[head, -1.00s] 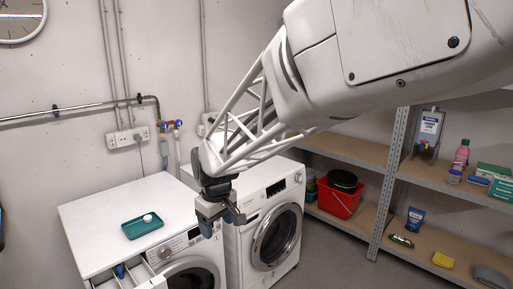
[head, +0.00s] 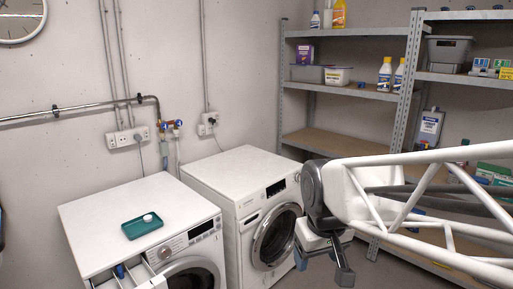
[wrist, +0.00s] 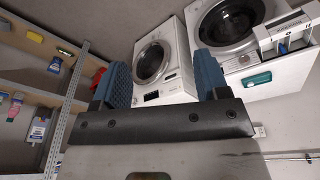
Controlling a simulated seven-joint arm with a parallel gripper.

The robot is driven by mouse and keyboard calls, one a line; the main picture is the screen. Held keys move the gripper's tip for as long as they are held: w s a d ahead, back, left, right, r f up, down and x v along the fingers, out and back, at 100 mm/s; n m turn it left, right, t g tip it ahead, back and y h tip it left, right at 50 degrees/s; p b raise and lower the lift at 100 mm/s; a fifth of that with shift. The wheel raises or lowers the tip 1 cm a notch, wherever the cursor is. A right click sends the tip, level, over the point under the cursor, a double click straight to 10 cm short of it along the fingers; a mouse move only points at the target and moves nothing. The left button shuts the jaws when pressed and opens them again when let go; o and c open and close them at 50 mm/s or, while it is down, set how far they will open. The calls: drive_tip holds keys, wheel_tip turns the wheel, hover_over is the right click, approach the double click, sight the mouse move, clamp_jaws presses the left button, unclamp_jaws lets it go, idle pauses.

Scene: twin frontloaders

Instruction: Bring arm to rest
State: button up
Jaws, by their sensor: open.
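My gripper (head: 322,262) hangs in the lower right of the head view, in front of the shelves and to the right of the right washing machine. Its two fingers are spread apart with nothing between them. In the wrist view my gripper (wrist: 162,85) shows two blue-padded fingers wide apart and empty. My white lattice arm reaches in from the right edge of the head view and covers part of the lower shelves.
Two white frontloaders, the left one (head: 90,225) and the right one (head: 215,180), stand by the wall. A teal tray (head: 130,233) with a white cap lies on the left one, whose detergent drawer (head: 132,274) is open. Metal shelves (head: 345,88) hold bottles and boxes.

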drive_tip(key=s+d+f+m, duration=0.1)
drive_tip(key=s+d+m, duration=0.2)
drive_tip(key=s+d, duration=0.3)
drive_tip(key=shift+s+d+f, duration=0.15)
drive_tip(key=shift+s+f, duration=0.25)
drive_tip(key=shift+s, duration=1.65)
